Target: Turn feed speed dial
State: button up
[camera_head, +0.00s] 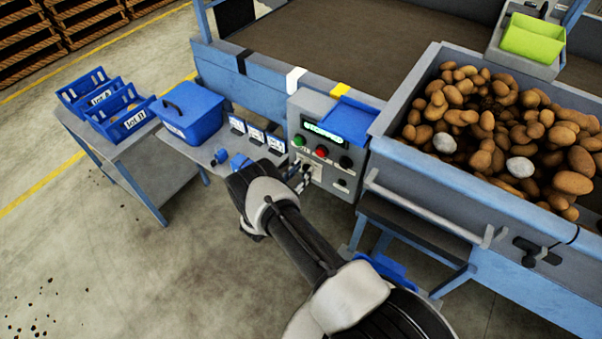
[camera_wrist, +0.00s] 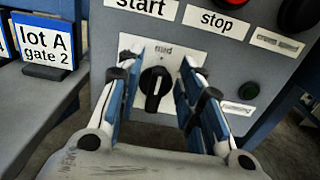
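The pointer stands nearly upright in the wrist view. My gripper (camera_wrist: 160,85) is open, with one blue-and-grey finger on each side of the dial. A gap shows between the dial and each finger; I cannot tell how deep the fingertips reach. In the head view my gripper (camera_head: 300,178) is at the panel's lower left, and my arm hides the dial's surroundings.
Start and stop labels (camera_wrist: 213,20) and a red button (camera_head: 321,151) sit above the dial. A "lot A gate 2" card (camera_wrist: 45,50) stands left on a shelf. A potato-filled hopper (camera_head: 400,100) stands right of the panel.

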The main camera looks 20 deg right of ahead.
jog(key=shift+c, duration=0.3)
grip_shut()
jog(key=shift+n, duration=0.3)
jog(key=n, duration=0.3)
jog(key=shift+w+a+f+n, duration=0.1)
jog(key=shift+w+a+n, duration=0.2)
jog(key=shift+w+n, duration=0.1)
jog(key=n, duration=0.5)
jog(key=shift+w+a+f, duration=0.25)
jog(key=shift+w+f, duration=0.1)
jog(key=shift+w, duration=0.05)
jog(key=shift+n, duration=0.4)
jog(key=shift+o, duration=0.3)
grip_release()
